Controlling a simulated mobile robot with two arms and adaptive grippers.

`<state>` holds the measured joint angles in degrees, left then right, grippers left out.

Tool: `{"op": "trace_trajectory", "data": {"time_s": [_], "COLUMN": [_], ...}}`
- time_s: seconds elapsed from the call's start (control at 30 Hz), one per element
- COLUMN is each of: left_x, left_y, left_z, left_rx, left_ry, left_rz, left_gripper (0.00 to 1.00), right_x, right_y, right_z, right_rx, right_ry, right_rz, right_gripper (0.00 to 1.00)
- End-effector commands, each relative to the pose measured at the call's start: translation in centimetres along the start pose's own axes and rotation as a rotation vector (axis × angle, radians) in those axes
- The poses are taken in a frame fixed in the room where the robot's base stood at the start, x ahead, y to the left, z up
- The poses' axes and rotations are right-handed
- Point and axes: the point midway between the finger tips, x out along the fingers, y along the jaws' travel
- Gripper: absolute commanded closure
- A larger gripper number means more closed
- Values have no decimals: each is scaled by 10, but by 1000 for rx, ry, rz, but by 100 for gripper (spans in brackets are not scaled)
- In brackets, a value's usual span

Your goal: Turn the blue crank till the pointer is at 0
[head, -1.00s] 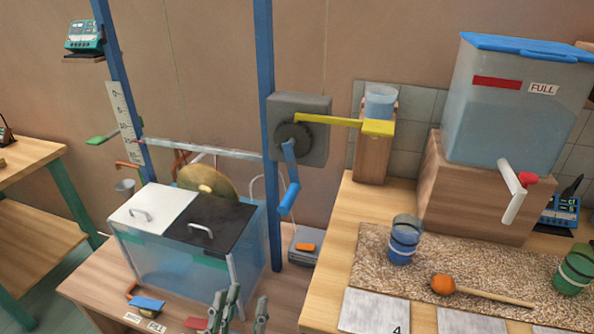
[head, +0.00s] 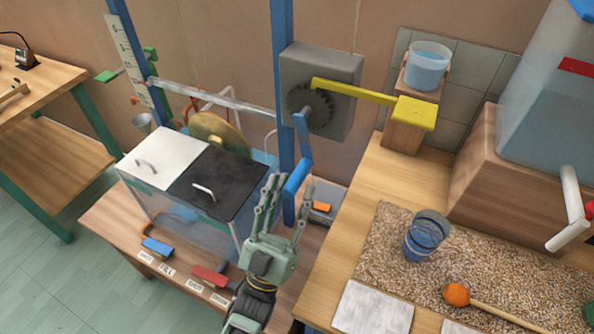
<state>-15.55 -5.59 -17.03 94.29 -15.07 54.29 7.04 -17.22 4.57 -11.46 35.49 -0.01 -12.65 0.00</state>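The blue crank (head: 306,140) hangs down from a dark toothed wheel (head: 309,108) on a grey box (head: 340,75). Its handle points down and toward me. My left gripper (head: 287,186) is at the handle's lower end, its fingers apart and pointing up. The handle appears behind or between the fingers; I cannot tell whether they touch it. A white scale strip (head: 128,55) stands on the left blue post; its numbers are too small to read surely. A green piece (head: 107,76) sticks out beside it; I cannot tell if this is the pointer. My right gripper is out of view.
A clear tank with a white lid (head: 160,157) and black lid (head: 213,187) stands left of my gripper. A yellow lever (head: 355,92) reaches right from the box. A blue cup (head: 425,236) and an orange-headed mallet (head: 457,294) lie to the right on the gravel bed (head: 385,240).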

Motion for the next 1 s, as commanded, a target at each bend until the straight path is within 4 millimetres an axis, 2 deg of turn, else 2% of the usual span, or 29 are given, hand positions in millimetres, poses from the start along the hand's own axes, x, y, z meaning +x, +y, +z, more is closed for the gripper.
{"op": "trace_trajectory", "data": {"time_s": [0.03, 0.2, 0.53, 0.93, 1.0], "left_x": [10, 25, 27, 27, 27], "left_y": [0, 0, 0, 0, 0], "left_z": [-2, -1, 0, 0, 0], "left_rx": [0, 0, 0, -1, -1], "left_ry": [1, 0, -1, -1, 0], "left_rz": [-1, 0, 0, 0, 0], "left_gripper": [62, 62, 63, 98, 100], "right_x": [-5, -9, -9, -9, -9], "right_y": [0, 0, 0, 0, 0], "right_z": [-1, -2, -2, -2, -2], "right_rx": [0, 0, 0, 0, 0], "right_ry": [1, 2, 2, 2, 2], "right_rz": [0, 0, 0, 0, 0], "right_gripper": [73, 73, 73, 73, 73]}}
